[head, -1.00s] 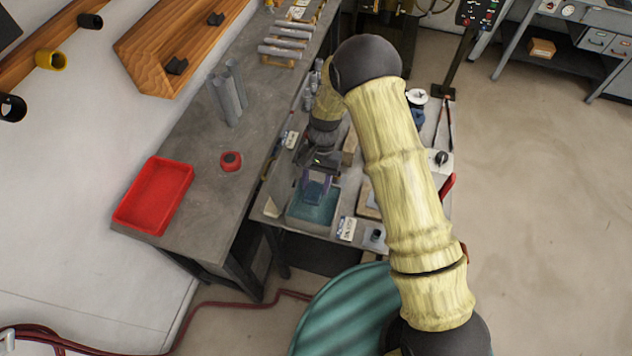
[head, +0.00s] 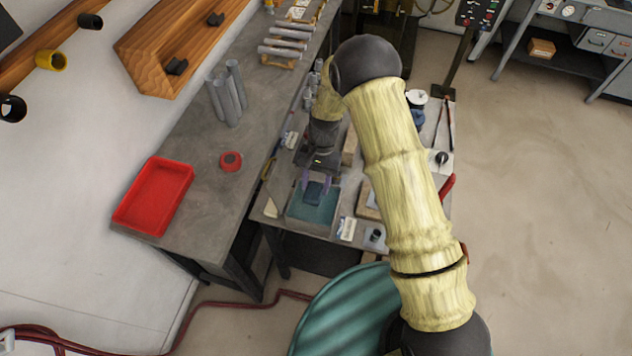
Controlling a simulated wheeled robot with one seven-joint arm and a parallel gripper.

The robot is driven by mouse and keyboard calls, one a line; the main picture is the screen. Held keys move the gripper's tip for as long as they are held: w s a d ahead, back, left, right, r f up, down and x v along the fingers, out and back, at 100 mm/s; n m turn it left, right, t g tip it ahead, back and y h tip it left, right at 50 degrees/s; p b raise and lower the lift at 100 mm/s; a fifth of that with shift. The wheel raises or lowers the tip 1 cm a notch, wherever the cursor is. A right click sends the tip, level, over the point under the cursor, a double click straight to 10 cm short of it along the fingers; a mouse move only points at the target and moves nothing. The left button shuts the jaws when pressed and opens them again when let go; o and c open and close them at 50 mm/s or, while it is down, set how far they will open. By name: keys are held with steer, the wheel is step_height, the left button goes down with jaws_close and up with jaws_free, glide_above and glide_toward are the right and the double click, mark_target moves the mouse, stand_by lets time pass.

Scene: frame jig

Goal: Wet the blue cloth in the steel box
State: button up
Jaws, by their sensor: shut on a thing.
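The steel box (head: 312,223) stands on the low bench in the middle of the head view, with blue-green liquid inside. My gripper (head: 317,185) points down over the box's far part, its two purplish fingers on either side of the dark blue cloth (head: 315,194). It is shut on the cloth. The cloth shows against the liquid within the box's outline; whether it touches the liquid is hard to tell. My forearm hides part of the bench to the right.
Small blocks and a white labelled item (head: 347,229) stand close right of the box. The taller grey bench at left holds a red tray (head: 154,196), a red tape roll (head: 231,161) and upright grey tubes (head: 227,95). A green drum (head: 340,315) stands in front.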

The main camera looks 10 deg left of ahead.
steer(key=shift+r+p, duration=1.95)
steer(key=shift+r, duration=1.1)
